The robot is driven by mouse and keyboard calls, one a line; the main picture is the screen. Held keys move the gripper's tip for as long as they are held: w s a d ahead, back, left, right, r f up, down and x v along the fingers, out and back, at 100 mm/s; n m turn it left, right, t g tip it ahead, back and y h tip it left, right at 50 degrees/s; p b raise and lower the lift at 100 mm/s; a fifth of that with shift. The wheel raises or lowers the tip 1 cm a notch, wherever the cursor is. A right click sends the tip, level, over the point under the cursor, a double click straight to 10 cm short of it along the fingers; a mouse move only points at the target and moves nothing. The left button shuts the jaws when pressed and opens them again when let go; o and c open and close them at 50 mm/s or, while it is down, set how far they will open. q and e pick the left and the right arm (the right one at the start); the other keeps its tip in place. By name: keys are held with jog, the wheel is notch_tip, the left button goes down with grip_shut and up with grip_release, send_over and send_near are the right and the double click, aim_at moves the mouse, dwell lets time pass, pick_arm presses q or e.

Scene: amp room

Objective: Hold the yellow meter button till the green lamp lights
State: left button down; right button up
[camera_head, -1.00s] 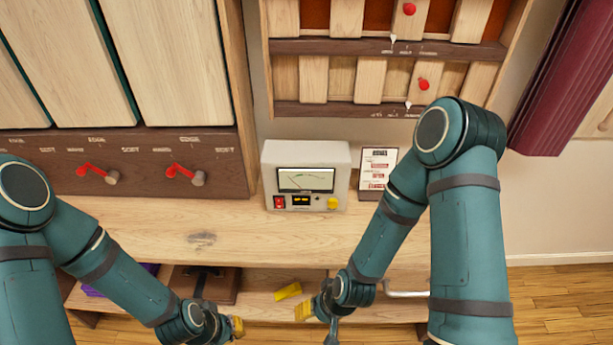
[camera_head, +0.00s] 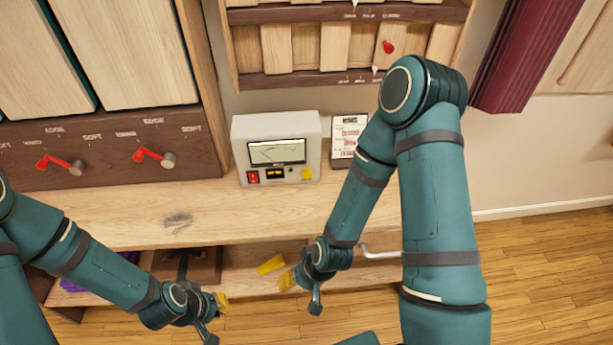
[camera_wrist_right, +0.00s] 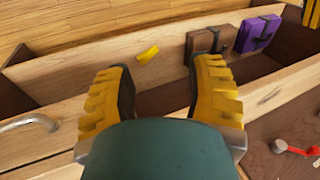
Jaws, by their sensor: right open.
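The white meter box (camera_head: 276,125) stands on the wooden bench against the wall, with its dial screen facing me. The yellow button (camera_head: 307,174) is at the lower right of its front, with nothing touching it. A red switch (camera_head: 253,177) is at the lower left. A tiny spot beside the button is too small to identify, and I see no green glow. My right gripper (camera_head: 287,281) is below and in front of the bench top, apart from the meter. In the right wrist view its yellow fingers (camera_wrist_right: 160,85) are spread and empty. My left gripper (camera_head: 219,312) hangs lower left, its jaws unclear.
A yellow block (camera_head: 271,264) lies on the shelf under the bench top (camera_head: 120,217), near a brown case (camera_head: 195,268) and a purple item (camera_head: 100,272). A sign card (camera_head: 347,138) stands right of the meter. Red levers (camera_head: 154,156) are at left. The bench top before the meter is clear.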

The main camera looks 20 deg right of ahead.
grip_shut()
dwell(1.1)
